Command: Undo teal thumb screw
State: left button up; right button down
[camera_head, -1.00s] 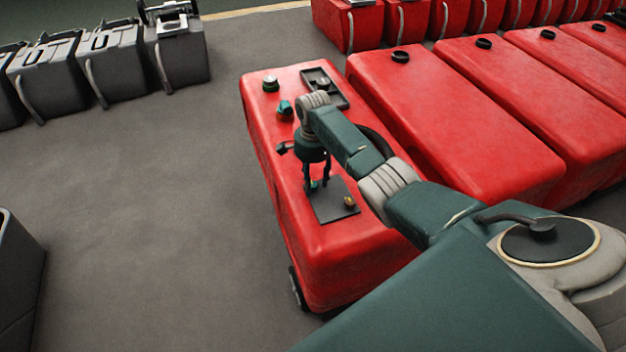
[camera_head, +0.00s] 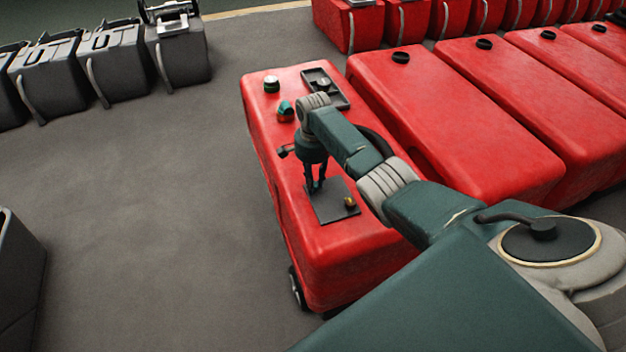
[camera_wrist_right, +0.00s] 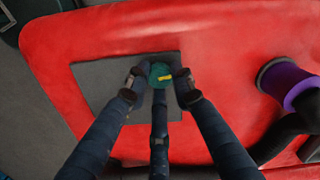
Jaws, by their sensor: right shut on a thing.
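The teal thumb screw (camera_wrist_right: 160,73) with a yellow mark shows in the right wrist view, at the dark square plate (camera_wrist_right: 95,75) on the red tank. My right gripper (camera_wrist_right: 160,82) is shut on the screw, its fingers on both sides of it. In the head view my right gripper (camera_head: 315,186) points down at the far left part of the plate (camera_head: 335,214), and its fingers hide the screw. I cannot tell whether the screw is still seated in the plate. My left gripper is not in view.
The red tank (camera_head: 345,265) also carries a small brass knob (camera_head: 350,202), a teal fitting (camera_head: 286,111), a black-and-white cap (camera_head: 271,84) and a dark tray (camera_head: 340,97). A purple spool-like part (camera_wrist_right: 290,85) stands right in the wrist view. More red tanks (camera_head: 455,120) stand alongside.

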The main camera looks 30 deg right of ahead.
jog(key=n+p, duration=0.1)
jog(key=n, duration=0.2)
jog(key=shift+d+r, duration=0.1)
jog(key=shift+r, duration=0.1)
jog(key=n+p, duration=0.1)
jog(key=n, duration=0.3)
jog(key=shift+w, duration=0.1)
jog(key=n, duration=0.3)
jog(key=shift+n, duration=0.4)
jog(key=n, duration=0.4)
jog(key=shift+p, duration=0.35)
jog(key=n, duration=0.8)
jog(key=shift+n, duration=0.3)
jog(key=n, duration=0.5)
jog(key=shift+a+f+b, duration=0.1)
jog(key=shift+a+b, duration=0.1)
jog(key=shift+b, duration=0.15)
jog(key=shift+a+n, duration=0.1)
jog(key=shift+n, duration=1.5)
jog(key=shift+s+a+f, duration=0.1)
jog(key=shift+s+f, duration=0.05)
jog(key=shift+s, duration=0.05)
